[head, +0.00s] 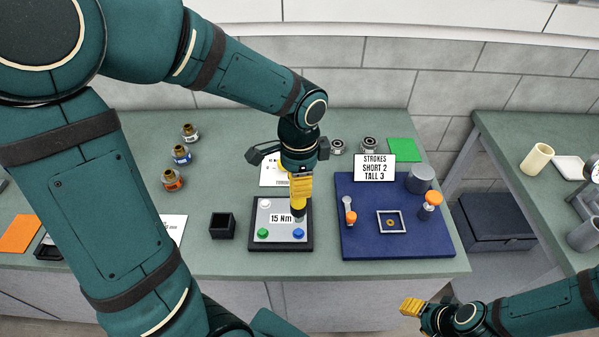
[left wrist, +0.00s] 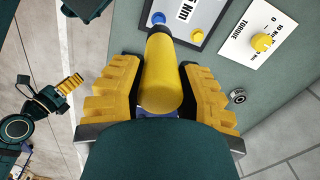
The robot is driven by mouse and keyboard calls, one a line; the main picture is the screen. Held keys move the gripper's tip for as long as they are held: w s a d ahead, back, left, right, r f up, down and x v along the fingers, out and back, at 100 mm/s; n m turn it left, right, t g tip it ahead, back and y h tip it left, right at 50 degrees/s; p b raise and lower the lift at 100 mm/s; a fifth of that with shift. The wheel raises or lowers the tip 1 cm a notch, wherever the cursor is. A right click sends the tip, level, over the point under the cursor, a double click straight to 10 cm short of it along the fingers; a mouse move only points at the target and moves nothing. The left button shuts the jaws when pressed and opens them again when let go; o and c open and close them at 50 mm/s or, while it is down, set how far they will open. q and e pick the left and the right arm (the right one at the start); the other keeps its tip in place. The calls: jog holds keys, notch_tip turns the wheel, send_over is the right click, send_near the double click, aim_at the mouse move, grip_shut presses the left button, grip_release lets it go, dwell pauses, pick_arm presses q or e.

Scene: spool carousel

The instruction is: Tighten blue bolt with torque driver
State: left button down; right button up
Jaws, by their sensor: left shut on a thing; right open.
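The torque driver (head: 298,198) has a yellow handle and a dark lower end. My left gripper (head: 300,182) is shut on it and holds it upright over the bolt plate (head: 280,208). The driver (left wrist: 162,80) also shows between the yellow fingers in the left wrist view. The blue bolt (head: 298,233) sits at the plate's front right corner, in front of the driver's dark end in the picture; it also shows in the left wrist view (left wrist: 158,18). I cannot tell the gap's height. A green bolt (head: 263,233) sits front left. My right gripper (head: 412,307) is open and empty.
A blue board (head: 365,240) with orange-topped parts stands right of the plate. A black open box (head: 222,225) stands left. Several small jars (head: 181,154) stand further left. A strokes sign (head: 375,170) stands behind the board. A side table (head: 520,130) is at right.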

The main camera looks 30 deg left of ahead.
pick_arm(q)
jog(key=shift+d, duration=0.1)
notch_tip(320, 180, down, 6)
jog(key=b, duration=0.4)
jog(key=shift+r+b, duration=0.25)
jog(key=shift+b, duration=0.05)
jog(key=shift+s+f, duration=0.15)
jog(key=shift+f, duration=0.15)
dwell(1.9)
jog(key=shift+r+p, duration=2)
jog(key=shift+r, duration=0.6)
